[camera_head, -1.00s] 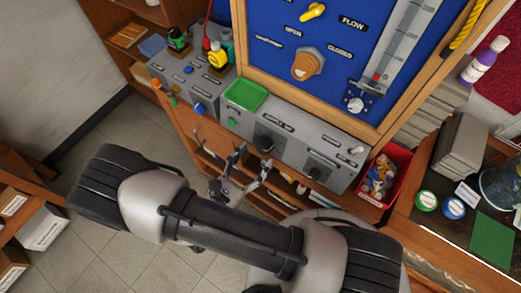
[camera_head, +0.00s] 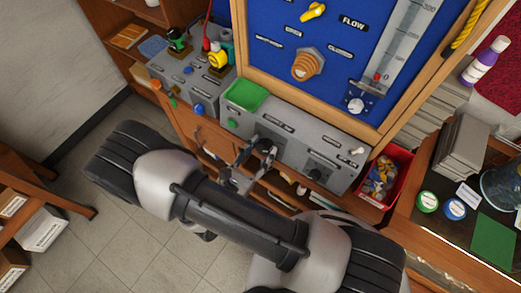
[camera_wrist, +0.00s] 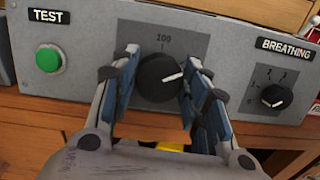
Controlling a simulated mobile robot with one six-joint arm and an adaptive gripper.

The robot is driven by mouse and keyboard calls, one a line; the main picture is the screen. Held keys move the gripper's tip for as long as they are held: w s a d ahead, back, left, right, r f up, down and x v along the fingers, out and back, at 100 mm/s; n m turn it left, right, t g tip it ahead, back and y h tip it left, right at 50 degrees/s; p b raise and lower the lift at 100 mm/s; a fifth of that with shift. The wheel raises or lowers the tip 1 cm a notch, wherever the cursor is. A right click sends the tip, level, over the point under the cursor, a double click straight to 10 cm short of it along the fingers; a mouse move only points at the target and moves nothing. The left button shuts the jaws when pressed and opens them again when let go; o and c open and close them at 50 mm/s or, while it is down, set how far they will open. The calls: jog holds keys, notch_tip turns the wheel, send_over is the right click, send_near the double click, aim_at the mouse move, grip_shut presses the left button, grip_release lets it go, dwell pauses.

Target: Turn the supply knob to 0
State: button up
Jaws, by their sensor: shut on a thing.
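A round black knob (camera_wrist: 158,78) sits on the front of the grey panel, with a "100" mark above it. Its white pointer line points right and slightly up. No supply label shows in the wrist view. My gripper (camera_wrist: 160,88) has its two blue-padded fingers on either side of this knob and is shut on it. In the head view the knob (camera_head: 267,147) is partly behind my gripper (camera_head: 254,160). The lower scale marks around the knob are not readable.
A green TEST button (camera_wrist: 48,60) is left of the knob. A smaller black BREATHING knob (camera_wrist: 275,96) is to its right. A green tray (camera_head: 245,95) sits on top of the console. A red bin (camera_head: 398,183) stands at the console's right end.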

jog(key=c, duration=0.4)
jog(key=shift+c, duration=0.2)
